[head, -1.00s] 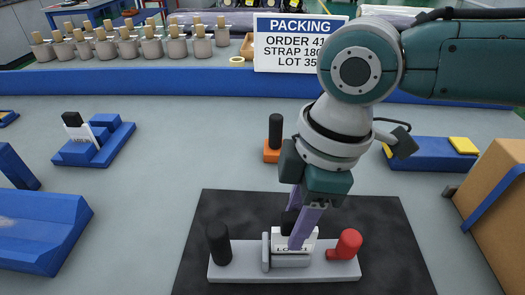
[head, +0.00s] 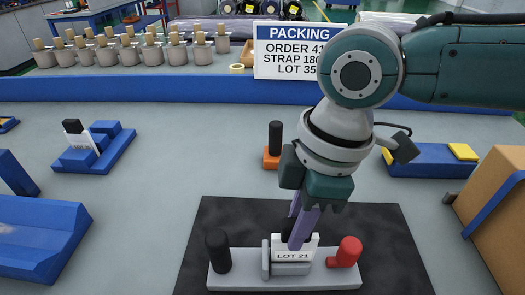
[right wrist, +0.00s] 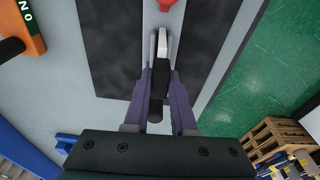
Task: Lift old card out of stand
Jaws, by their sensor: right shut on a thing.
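The white card (head: 292,256) reads "LOT 21" and has a black grip on top. It stands upright in the grey stand (head: 230,278), with its lower edge hidden behind the front plate. My right gripper (head: 297,240) comes from above and is shut on the card's black grip, which also shows between the fingers in the right wrist view (right wrist: 157,88). The stand has a black knob (head: 218,251) at its left end and a red knob (head: 346,251) at its right. My left gripper is not in view.
The stand sits on a black mat (head: 385,250). A second white card (head: 80,141) stands in a blue holder (head: 120,152) at left. An orange block with a black post (head: 272,160) is behind the mat. A cardboard box (head: 493,205) stands at right.

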